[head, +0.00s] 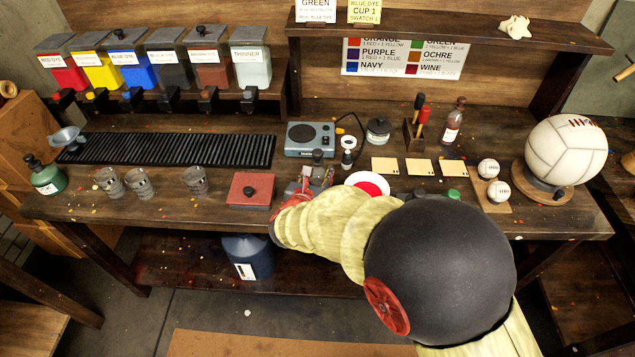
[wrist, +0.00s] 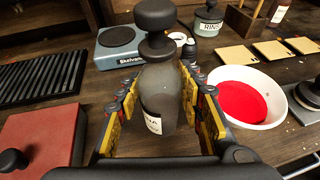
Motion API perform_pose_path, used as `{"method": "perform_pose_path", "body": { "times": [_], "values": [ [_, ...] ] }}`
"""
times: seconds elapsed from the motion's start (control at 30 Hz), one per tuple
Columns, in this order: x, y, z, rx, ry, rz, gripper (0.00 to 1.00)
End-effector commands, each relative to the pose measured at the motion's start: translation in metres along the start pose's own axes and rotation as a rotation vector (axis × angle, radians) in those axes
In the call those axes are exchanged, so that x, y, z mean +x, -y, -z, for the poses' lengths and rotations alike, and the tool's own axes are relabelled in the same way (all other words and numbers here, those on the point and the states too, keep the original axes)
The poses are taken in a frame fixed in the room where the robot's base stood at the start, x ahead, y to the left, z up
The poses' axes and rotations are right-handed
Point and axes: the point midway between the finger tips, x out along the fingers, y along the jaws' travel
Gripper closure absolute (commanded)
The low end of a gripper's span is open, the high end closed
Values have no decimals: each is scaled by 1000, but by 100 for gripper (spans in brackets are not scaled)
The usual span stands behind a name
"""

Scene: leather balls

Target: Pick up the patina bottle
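The patina bottle, grey with a dark round stopper and a white label partly reading "NA", stands upright in the middle of the wrist view (wrist: 160,95). In the head view its dark stopper and neck (head: 318,160) show just beyond my gripper, the rest being hidden. My gripper (wrist: 158,85) is low at the bench, with one yellow-padded finger on each side of the bottle. The fingers are spread apart, with dark gaps beside the lower bottle. Whether the pads touch its upper body is hard to see.
A white bowl of red dye (wrist: 240,98) stands close right of my fingers. A red lidded box (head: 250,190) is left, and a grey scale (head: 311,138) is behind. The rinse jar (head: 378,131) and wooden tiles (head: 420,167) stand further back and right.

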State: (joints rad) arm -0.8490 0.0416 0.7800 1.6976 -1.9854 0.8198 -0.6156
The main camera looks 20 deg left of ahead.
Motion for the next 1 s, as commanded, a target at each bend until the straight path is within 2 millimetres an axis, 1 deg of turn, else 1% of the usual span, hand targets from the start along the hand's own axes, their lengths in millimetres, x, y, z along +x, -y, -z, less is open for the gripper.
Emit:
{"method": "perform_pose_path", "body": {
  "times": [0.07,0.43,0.77,0.87,1.0],
  "values": [
    [0,0,0,0,0,0,70],
    [0,0,0,0,0,0,91],
    [-1,0,-4,1,1,0,91],
    [-4,0,-11,1,1,-1,91],
    [-12,0,-29,3,2,-1,91]
  ]
}}
